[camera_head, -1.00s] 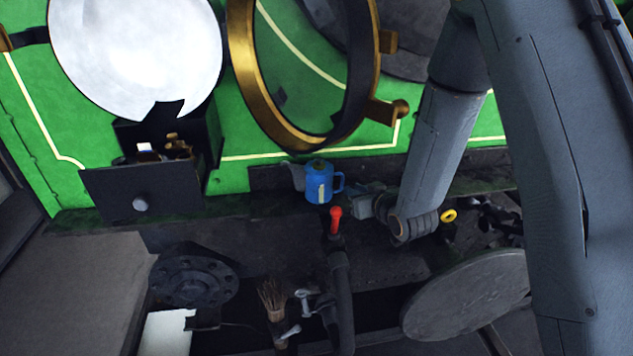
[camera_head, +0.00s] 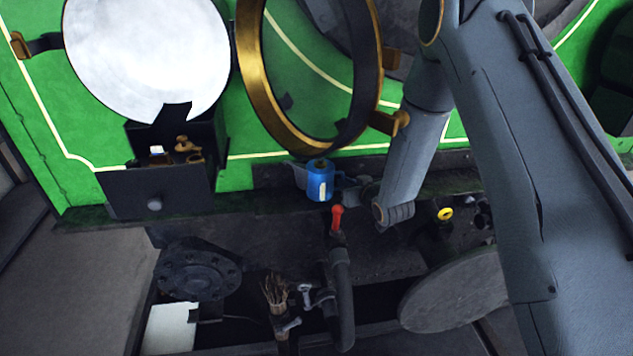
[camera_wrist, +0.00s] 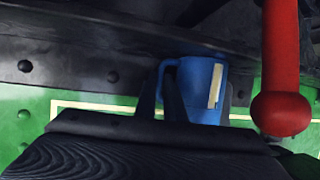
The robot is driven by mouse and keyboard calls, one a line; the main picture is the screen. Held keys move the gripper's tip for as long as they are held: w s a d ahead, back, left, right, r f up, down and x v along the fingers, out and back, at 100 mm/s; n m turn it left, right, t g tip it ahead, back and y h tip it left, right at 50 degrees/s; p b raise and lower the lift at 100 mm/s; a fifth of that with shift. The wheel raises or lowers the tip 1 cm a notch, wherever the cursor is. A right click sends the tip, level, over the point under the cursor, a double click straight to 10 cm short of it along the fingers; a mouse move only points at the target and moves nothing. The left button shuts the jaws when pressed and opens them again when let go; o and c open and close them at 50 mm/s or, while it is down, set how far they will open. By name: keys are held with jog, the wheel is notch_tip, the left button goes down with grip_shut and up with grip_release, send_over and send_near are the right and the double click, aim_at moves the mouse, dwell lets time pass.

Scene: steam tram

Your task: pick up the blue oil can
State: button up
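The blue oil can (camera_head: 320,182) stands upright on the dark ledge at the foot of the green wall, its pale spout to the left and its handle to the right. My gripper (camera_head: 352,188) comes in from the right, at the handle side of the can. The wrist view shows the blue can with a pale stripe (camera_wrist: 206,92) and its handle close ahead. Dark finger-like parts (camera_wrist: 160,100) overlap the handle area there. Whether they touch or grip the handle cannot be told.
A red-knobbed lever (camera_head: 337,218) stands just in front of the can and shows large in the wrist view (camera_wrist: 281,80). A brass-rimmed ring (camera_head: 262,88) hangs above.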

grip_shut()
jog(key=shift+r, duration=0.25)
jog(key=shift+w+r, duration=0.1)
jog(key=shift+r, duration=0.15)
notch_tip(320, 180, up, 9)
jog(key=b, duration=0.3)
dwell(1.8)
jog(key=shift+d, duration=0.1)
